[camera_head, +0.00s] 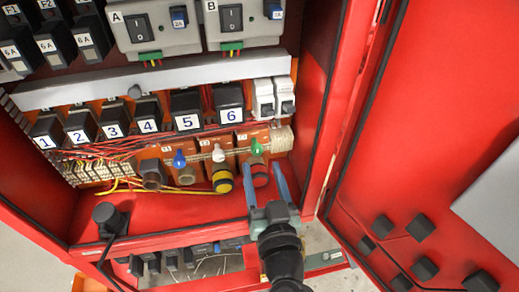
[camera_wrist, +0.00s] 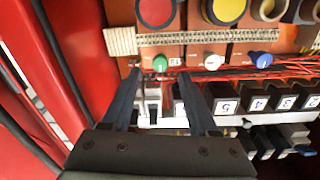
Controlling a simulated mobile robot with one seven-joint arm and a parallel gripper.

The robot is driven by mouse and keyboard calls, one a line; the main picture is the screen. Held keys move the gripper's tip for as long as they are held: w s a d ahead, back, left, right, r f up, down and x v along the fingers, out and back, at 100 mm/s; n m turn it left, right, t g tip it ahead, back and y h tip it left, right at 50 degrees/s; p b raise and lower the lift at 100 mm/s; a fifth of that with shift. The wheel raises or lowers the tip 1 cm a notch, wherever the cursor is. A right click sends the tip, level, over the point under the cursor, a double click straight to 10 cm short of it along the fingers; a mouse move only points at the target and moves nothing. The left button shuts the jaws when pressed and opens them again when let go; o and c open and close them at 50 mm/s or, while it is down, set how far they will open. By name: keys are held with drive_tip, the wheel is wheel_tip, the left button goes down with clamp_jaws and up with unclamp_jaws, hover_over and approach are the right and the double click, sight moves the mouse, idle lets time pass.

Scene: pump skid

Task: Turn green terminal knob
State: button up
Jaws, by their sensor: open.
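The green terminal knob (camera_head: 256,146) sits on the rightmost orange terminal block in the red cabinet. It also shows in the wrist view (camera_wrist: 159,63), just past and between the two fingertips. My gripper (camera_head: 262,165) is open, with its two blue-grey fingers reaching up from below towards the knob. In the wrist view my gripper (camera_wrist: 160,71) has one fingertip on each side of the knob, with gaps, and holds nothing. Whether the tips reach the knob's depth is hard to tell.
A white knob (camera_head: 218,153) and a blue knob (camera_head: 179,159) stand left of the green one. A red round part (camera_head: 260,175) and a yellow one (camera_head: 222,180) lie below. Black numbered breakers (camera_head: 187,110) and red wires are above. The open red door (camera_head: 430,110) is at right.

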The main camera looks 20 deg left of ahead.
sight(258, 153)
drive_tip(key=shift+p+x, duration=0.55)
drive_tip(key=shift+x, duration=1.4)
clamp_jaws()
